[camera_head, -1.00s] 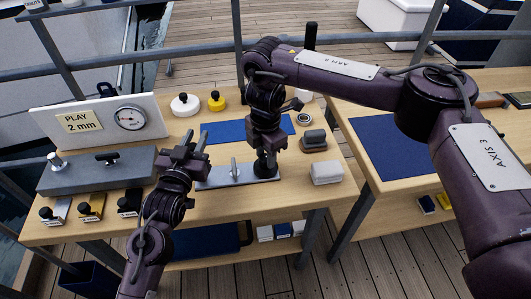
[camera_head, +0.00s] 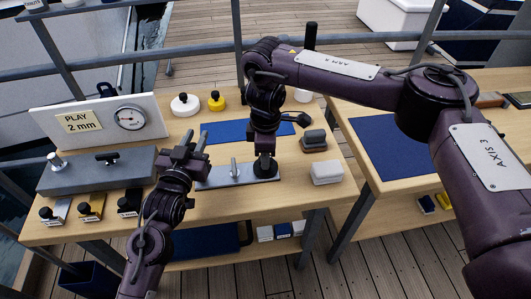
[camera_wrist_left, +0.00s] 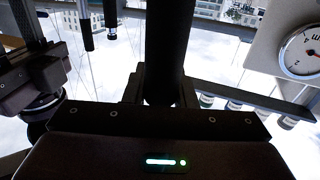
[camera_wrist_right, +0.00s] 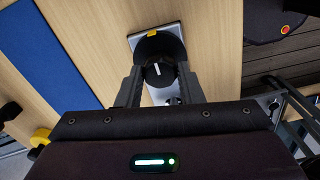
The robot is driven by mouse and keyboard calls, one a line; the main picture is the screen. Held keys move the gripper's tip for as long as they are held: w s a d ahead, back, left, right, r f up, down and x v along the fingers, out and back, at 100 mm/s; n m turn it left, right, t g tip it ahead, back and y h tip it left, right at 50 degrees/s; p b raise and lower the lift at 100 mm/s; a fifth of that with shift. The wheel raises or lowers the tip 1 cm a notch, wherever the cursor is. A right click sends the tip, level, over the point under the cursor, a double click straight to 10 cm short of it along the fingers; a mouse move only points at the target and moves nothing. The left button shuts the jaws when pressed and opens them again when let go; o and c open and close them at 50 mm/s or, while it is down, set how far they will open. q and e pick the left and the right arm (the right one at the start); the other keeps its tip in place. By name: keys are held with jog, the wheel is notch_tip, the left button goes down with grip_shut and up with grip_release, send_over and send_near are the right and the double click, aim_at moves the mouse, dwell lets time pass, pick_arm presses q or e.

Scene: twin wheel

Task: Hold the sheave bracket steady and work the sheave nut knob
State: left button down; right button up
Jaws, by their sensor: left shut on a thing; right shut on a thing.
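The grey base plate (camera_head: 215,179) lies on the near bench with a small upright metal pin (camera_head: 235,169). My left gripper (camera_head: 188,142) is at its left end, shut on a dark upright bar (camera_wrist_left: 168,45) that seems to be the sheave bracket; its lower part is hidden. My right gripper (camera_head: 265,158) points down at the plate's right end. It is shut on the round black sheave nut knob (camera_wrist_right: 160,74), which has a white line on top. A yellow mark (camera_wrist_right: 153,33) shows beside the knob in the right wrist view.
A board with a dial gauge (camera_head: 130,118) and a "PLAY 2 mm" label (camera_head: 79,121) stands at the back left. White (camera_head: 185,105) and yellow (camera_head: 216,101) black-knobbed pieces stand behind. A blue mat (camera_head: 220,132) is clear. A white block (camera_head: 327,172) lies right.

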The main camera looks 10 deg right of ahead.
pick_arm(q)
jog(key=shift+f, duration=0.35)
pick_arm(e)
jog(key=shift+d, duration=0.1)
jog(key=o, duration=1)
notch_tip(320, 180, up, 12)
jog(key=shift+s, duration=0.1)
pick_arm(q)
jog(key=c, duration=1.4)
grip_release()
jog(key=o, duration=0.3)
jog(key=shift+w+r, duration=0.1)
jog(key=shift+r, duration=0.1)
jog(key=v, duration=1.2)
